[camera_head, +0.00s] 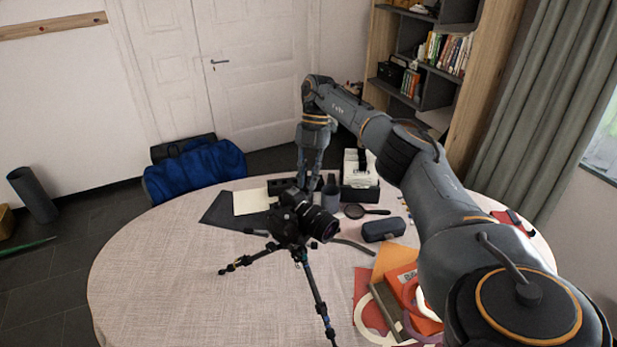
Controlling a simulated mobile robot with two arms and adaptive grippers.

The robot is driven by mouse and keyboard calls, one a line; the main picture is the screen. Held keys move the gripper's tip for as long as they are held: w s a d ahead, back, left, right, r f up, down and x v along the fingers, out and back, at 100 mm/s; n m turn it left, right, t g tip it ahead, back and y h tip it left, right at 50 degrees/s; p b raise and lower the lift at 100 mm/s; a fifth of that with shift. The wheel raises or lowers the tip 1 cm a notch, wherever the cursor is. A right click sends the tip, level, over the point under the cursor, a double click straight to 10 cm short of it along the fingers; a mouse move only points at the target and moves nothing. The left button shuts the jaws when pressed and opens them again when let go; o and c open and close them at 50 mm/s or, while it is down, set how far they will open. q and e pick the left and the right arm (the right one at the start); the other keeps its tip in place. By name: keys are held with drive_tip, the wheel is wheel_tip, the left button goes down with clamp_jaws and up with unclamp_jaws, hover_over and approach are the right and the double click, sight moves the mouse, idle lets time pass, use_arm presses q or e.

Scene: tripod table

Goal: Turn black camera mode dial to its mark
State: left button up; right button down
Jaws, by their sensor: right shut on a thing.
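The black camera (291,217) sits on a small black tripod (312,283) on the round table, its lens facing right. My right gripper (307,186) reaches down from above, with its fingers at the top of the camera body. It is shut on what appears to be the mode dial. The dial and its mark are too small and too covered to make out, so I cannot tell how the dial is turned. My left gripper is not in view.
The table (160,260) is clear at left. Around the camera lie a dark folder (226,212), a magnifier (356,211), a grey case (383,230) and a white box (358,170). Books and papers (387,300) lie at front right, below my right arm.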

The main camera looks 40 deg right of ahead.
drive_tip(key=shift+n, duration=0.6)
drive_tip(key=c, duration=1.5)
unclamp_jaws()
drive_tip(key=shift+c, duration=0.2)
drive_tip(key=shift+m, duration=0.3)
